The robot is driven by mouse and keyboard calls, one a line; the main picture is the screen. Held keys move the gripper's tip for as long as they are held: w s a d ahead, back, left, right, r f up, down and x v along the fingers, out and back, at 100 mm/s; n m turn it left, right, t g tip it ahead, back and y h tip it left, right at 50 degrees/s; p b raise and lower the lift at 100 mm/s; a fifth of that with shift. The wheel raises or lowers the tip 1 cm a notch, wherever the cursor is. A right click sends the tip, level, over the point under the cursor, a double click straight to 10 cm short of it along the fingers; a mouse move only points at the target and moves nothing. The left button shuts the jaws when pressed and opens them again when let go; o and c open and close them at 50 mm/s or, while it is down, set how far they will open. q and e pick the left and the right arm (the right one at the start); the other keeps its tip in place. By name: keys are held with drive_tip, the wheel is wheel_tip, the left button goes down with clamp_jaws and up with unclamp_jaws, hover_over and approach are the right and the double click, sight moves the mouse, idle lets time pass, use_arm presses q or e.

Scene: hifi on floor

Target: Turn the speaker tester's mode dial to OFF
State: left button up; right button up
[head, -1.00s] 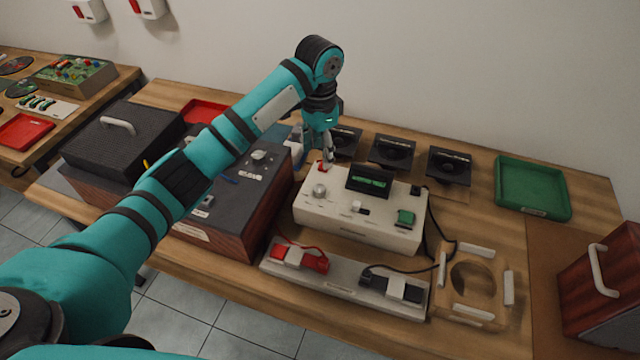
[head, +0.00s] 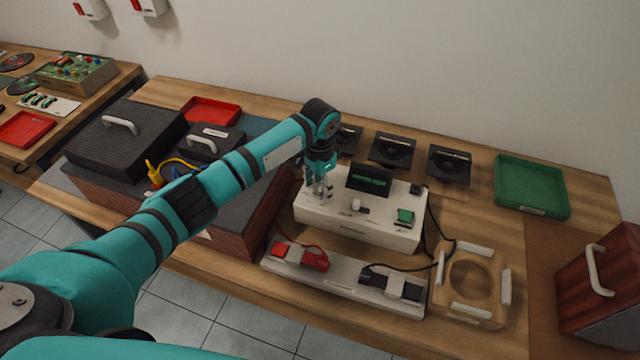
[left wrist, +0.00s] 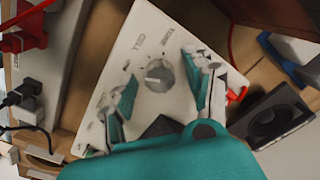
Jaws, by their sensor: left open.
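The speaker tester (head: 345,225) is a white box with a small dark display (head: 371,179), standing on the bench. Its mode dial (left wrist: 159,77) is a round grey knob with printed labels around it, too blurred to read surely. My left gripper (head: 318,191) is over the tester's left part and hides the dial in the head view. In the left wrist view the open fingers (left wrist: 160,70) stand on either side of the dial, apart from it. My right gripper is not in view.
A green rocker switch (head: 404,216) is on the tester's right side. In front lies a grey strip (head: 340,287) with red and black clips and cables. Black speakers (head: 391,150) stand behind. A dark wood cabinet (head: 228,232) is on the left, a green tray (head: 531,186) on the right.

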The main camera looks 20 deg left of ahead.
use_arm(q)
clamp_jaws()
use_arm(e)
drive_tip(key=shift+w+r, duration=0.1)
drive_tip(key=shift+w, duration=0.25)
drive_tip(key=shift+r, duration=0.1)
use_arm(q)
drive_tip(key=shift+r+n+p, duration=0.2)
drive_tip(key=shift+n+p, duration=0.5)
drive_tip(key=shift+p, duration=0.4)
drive_tip(key=n+p, duration=0.3)
drive_tip(key=shift+n+p, duration=1.15)
drive_tip(key=shift+n, duration=0.05)
drive_tip(key=shift+w+f+n+p, duration=0.1)
drive_tip(key=shift+n+p, duration=0.55)
drive_tip(key=shift+n, duration=0.45)
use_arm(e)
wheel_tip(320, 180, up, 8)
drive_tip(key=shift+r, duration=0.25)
